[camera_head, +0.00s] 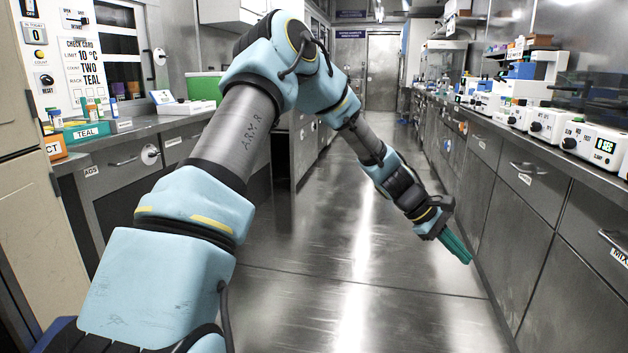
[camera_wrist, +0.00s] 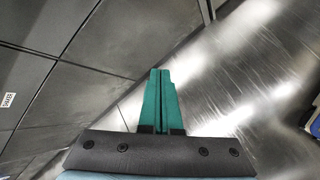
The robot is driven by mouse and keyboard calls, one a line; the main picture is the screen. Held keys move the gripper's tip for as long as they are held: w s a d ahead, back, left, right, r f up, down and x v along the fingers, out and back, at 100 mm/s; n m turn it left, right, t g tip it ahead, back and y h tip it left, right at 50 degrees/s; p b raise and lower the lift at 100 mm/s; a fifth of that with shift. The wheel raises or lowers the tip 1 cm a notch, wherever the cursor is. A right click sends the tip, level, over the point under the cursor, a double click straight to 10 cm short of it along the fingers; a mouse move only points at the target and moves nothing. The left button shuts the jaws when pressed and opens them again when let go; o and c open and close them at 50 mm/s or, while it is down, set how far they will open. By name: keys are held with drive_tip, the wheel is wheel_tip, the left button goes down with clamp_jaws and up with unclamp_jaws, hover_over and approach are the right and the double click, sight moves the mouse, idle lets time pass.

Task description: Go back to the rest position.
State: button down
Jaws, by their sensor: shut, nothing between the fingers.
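My gripper (camera_head: 458,247) has teal fingers and hangs at the end of my outstretched arm, over the aisle floor near the right-hand cabinets. In the wrist view the fingers of my gripper (camera_wrist: 160,75) lie side by side, shut, with nothing held. The fingers point down and to the right in the head view, apart from the cabinet fronts.
Steel drawers (camera_head: 526,170) and a counter with lab instruments (camera_head: 549,126) line the right. On the left are another counter, a teal tray (camera_head: 86,132), small bottles and a check card (camera_head: 83,62). The shiny floor (camera_head: 340,260) between is clear to a far door (camera_head: 382,72).

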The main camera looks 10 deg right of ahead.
drive_tip(key=w+a+r+m+t+y, duration=0.1)
drive_tip(key=a+m+t+y, duration=0.15)
drive_tip(key=a, duration=1.55)
drive_tip(key=w+a+r+m+t+y, duration=0.2)
drive_tip(key=a+y, duration=0.2)
drive_tip(key=a, duration=1.4)
drive_tip(key=s+a+r+t+y, duration=0.15)
drive_tip(key=s+a, duration=0.45)
drive_tip(key=a, duration=0.6)
wheel_tip(320, 180, up, 25)
drive_tip(key=p, duration=2.4)
drive_tip(key=shift+w+m+p, duration=0.2)
drive_tip(key=shift+m+p, duration=0.15)
drive_tip(key=shift+p, duration=0.05)
drive_tip(key=shift+a, duration=0.1)
